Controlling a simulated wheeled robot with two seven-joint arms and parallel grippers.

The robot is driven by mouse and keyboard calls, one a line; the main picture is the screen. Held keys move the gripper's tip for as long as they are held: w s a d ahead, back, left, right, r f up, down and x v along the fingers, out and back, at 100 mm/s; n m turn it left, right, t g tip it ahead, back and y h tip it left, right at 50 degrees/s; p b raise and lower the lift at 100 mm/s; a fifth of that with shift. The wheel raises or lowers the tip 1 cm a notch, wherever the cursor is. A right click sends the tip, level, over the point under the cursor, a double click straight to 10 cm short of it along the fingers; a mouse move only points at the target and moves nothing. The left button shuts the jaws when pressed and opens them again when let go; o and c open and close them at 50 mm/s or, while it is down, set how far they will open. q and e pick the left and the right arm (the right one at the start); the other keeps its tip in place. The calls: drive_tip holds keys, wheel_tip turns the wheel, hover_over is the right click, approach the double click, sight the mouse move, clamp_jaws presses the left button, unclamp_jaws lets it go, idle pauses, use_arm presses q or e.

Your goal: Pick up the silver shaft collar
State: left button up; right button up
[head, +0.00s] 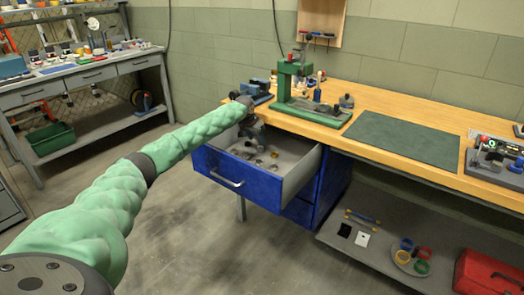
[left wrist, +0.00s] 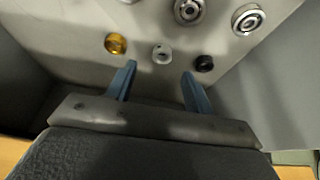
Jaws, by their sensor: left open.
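In the left wrist view, a small silver ring (left wrist: 162,53), which looks like the silver shaft collar, lies on the grey drawer floor. It is just ahead of my left gripper (left wrist: 157,77), roughly in line with the gap between the two blue fingers. The fingers are apart and empty. In the head view my left gripper (head: 250,128) hangs over the open blue drawer (head: 240,180), and several small parts lie in the drawer. I cannot tell which of them is the collar there. My right gripper is not in view.
Near the collar lie a gold piece (left wrist: 116,44), a small black ring (left wrist: 204,63) and two larger silver bearings (left wrist: 188,10) (left wrist: 248,19). Drawer walls stand at both sides. A green press (head: 288,80) and a dark mat (head: 402,141) are on the wooden bench above.

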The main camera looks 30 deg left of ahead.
sight(259, 149)
use_arm(q)
drive_tip(key=shift+a+x, duration=0.15)
drive_tip(key=shift+x, duration=1.55)
drive_tip(key=shift+a+x, duration=0.1)
drive_tip(key=shift+x, duration=1.55)
drive_tip(key=c, duration=1.1)
